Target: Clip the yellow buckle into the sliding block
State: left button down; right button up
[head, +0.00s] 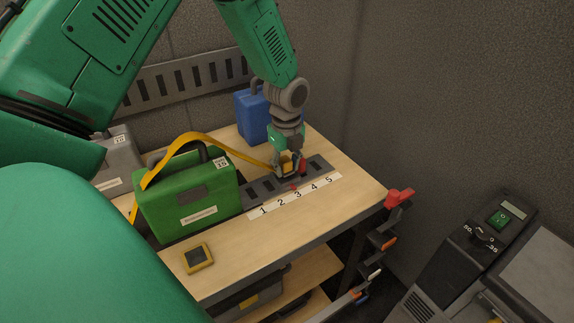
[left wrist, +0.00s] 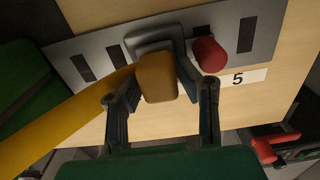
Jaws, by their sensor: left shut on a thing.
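The yellow buckle (head: 286,162) is at the end of a yellow strap (head: 205,136) that arches over a green case. My left gripper (head: 288,170) is shut on the buckle, low over the slotted grey rail (head: 258,190). In the left wrist view, the buckle (left wrist: 156,80) sits between the two dark fingers. A grey block (left wrist: 152,36) with a raised frame, seemingly the sliding block, lies just beyond it on the rail, beside a red knob (left wrist: 209,55). Whether buckle and block touch is hidden. My right gripper is not in view.
The green case (head: 188,193) stands left of the rail and a blue container (head: 254,117) behind it. A number strip (head: 295,196) runs along the rail's front. A small yellow-framed item (head: 198,258) lies near the front edge. Red and orange clamps or hooks (head: 398,198) line the table's right side.

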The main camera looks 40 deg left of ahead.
aim_at(286, 161)
pick_arm(q)
jog(key=shift+p, duration=1.15)
dwell(1.5)
jog(key=shift+f, duration=0.55)
dwell(0.4)
jog(key=c, duration=1.1)
grip_release()
jog(key=shift+r, duration=0.6)
notch_tip(286, 161, up, 11)
jog(key=shift+f, duration=0.15)
